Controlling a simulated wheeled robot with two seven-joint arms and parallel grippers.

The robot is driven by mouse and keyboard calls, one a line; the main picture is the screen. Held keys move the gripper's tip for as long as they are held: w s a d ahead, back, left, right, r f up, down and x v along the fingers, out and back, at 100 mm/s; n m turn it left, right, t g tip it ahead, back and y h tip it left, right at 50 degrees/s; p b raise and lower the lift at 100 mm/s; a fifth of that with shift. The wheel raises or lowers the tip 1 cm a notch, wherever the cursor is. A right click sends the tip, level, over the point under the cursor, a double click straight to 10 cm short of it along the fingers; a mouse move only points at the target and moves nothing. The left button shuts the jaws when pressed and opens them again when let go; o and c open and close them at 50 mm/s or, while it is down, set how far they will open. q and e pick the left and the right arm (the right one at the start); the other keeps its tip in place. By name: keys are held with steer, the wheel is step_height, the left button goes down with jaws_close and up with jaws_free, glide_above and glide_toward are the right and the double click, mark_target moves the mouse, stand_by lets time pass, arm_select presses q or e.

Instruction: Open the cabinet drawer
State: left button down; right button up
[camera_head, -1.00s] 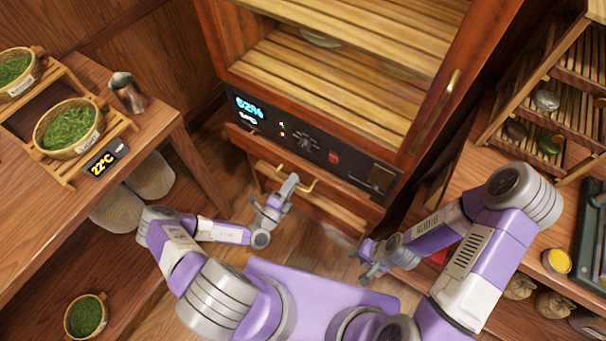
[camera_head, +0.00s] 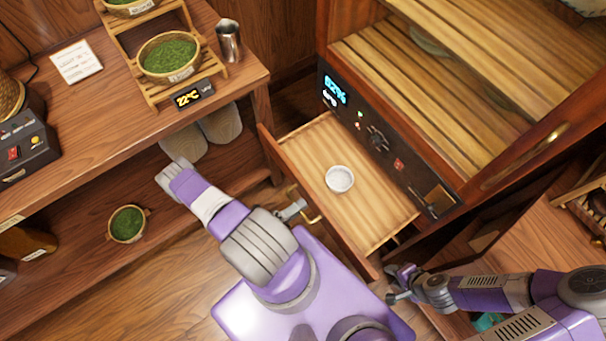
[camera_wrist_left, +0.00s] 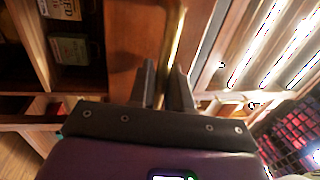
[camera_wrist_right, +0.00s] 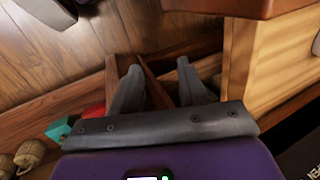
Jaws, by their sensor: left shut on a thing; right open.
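The cabinet drawer (camera_head: 375,205) is pulled out below the control panel in the head view, its pale wooden floor showing. A small white round dish (camera_head: 340,179) lies inside it. My left gripper (camera_head: 300,212) is at the drawer's front and shut on the brass handle (camera_head: 312,205). In the left wrist view the handle (camera_wrist_left: 174,50) runs between the two fingers (camera_wrist_left: 163,85). My right gripper (camera_head: 398,285) is open and empty, just off the drawer's right front corner; its spread fingers (camera_wrist_right: 155,85) show in the right wrist view.
The cabinet (camera_head: 450,95) has slatted shelves and a control panel (camera_head: 375,135) above the drawer. Floor shows left of the drawer.

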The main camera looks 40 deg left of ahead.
arm_select(q)
steer(key=shift+s, duration=0.2)
steer(key=c, duration=1.3)
jaws_free()
steer(key=shift+o, duration=0.2)
steer(key=v, duration=0.7)
steer(key=shift+s, duration=0.3)
